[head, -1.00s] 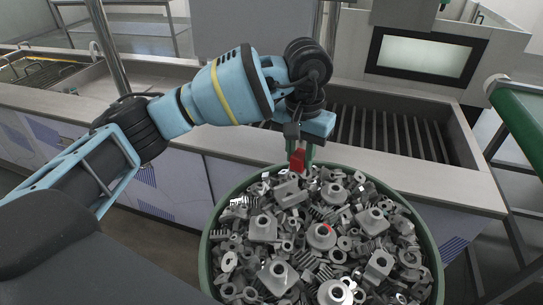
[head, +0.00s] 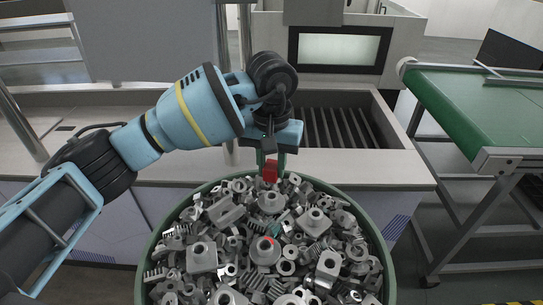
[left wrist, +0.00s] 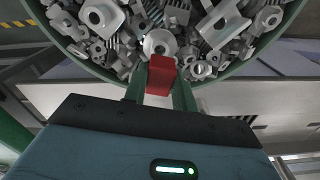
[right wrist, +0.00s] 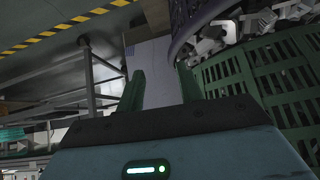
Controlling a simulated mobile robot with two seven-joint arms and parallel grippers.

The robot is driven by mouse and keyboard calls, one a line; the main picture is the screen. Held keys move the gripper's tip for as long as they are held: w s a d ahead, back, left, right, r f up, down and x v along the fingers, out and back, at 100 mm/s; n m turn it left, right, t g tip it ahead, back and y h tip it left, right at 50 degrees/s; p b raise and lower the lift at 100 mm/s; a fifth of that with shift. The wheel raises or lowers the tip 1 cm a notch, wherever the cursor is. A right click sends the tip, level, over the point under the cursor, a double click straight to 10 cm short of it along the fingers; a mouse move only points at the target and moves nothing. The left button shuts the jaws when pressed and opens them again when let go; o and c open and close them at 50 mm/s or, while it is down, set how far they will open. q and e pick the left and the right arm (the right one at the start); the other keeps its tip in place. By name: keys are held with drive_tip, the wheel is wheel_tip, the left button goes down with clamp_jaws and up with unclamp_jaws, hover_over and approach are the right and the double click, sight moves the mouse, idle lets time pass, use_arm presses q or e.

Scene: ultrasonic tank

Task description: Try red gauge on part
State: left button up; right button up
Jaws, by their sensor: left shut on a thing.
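The red gauge (head: 270,171) is a small red block. My left gripper (head: 270,163) is shut on it and holds it above the far rim of a round green bin (head: 146,262). The left wrist view shows the gauge (left wrist: 161,75) between the two green fingers, in front of a round flanged grey part (left wrist: 159,43). In the head view one round flanged part (head: 264,252) near the bin's middle bears a small red mark. I cannot tell which part is meant. My right gripper (right wrist: 160,88) shows only in its own wrist view, open and empty.
The bin is heaped with loose grey parts. Behind it is a steel counter (head: 390,165) with a slatted tank (head: 335,128). A green conveyor (head: 480,105) stands at the right. A green slatted crate (right wrist: 232,75) is close to my right gripper.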

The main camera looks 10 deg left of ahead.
sight(271, 181)
use_arm(q)
drive_tip(key=shift+f+b, duration=0.3)
drive_tip(key=shift+f, duration=1.55)
use_arm(e)
drive_tip(key=shift+s+f, duration=0.3)
drive_tip(key=shift+f, duration=0.2)
drive_tip(key=shift+a, duration=0.15)
use_arm(q)
drive_tip(key=shift+f, duration=0.5)
use_arm(e)
drive_tip(key=shift+s+f, duration=0.25)
drive_tip(key=shift+f, duration=0.05)
use_arm(q)
drive_tip(key=shift+f, duration=0.1)
drive_tip(key=shift+r, duration=1.7)
use_arm(e)
drive_tip(key=shift+w+r, duration=0.4)
drive_tip(key=shift+r, duration=0.15)
